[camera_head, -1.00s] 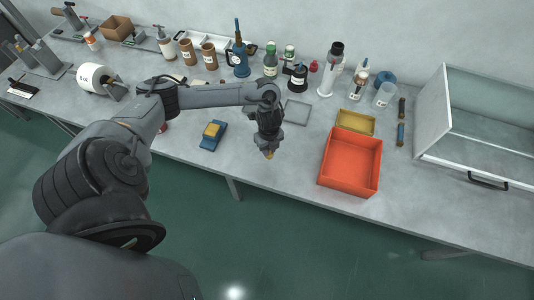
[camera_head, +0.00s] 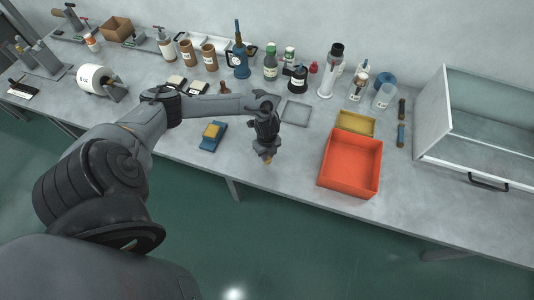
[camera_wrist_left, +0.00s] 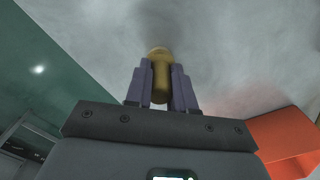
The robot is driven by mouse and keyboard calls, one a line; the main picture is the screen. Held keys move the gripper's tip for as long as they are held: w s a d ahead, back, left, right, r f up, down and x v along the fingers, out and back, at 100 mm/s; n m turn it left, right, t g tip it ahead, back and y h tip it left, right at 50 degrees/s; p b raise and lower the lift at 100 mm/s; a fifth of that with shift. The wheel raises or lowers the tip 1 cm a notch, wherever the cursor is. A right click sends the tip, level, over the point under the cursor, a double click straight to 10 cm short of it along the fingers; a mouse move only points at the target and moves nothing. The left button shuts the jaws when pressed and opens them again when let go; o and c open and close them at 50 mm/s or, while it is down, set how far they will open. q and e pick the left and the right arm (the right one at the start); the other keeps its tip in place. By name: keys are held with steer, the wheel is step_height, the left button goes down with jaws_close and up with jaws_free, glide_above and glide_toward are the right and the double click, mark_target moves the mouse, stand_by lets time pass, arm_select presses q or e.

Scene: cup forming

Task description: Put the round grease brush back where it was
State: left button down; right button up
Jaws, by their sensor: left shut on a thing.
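My left gripper (camera_head: 265,150) is over the front part of the bench, left of the orange bin. In the left wrist view its two fingers (camera_wrist_left: 162,88) are shut on a yellow-brown, rounded piece, which I take to be the round grease brush (camera_wrist_left: 160,66). Only its tan end (camera_head: 268,160) shows below the fingers in the head view; its bristles cannot be made out. I cannot tell whether it touches the bench. My right gripper is not in view.
The orange bin (camera_head: 351,190) and a yellow tray (camera_head: 356,123) stand to the right. A blue-and-yellow block (camera_head: 212,133) lies to the left. A flat grey tray (camera_head: 295,113) lies behind. Bottles and cans line the wall. The bench (camera_head: 296,160) is bare between gripper and bin.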

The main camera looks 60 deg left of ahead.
arm_select(q)
steer(key=c, duration=1)
jaws_free()
steer(key=shift+o, duration=0.2)
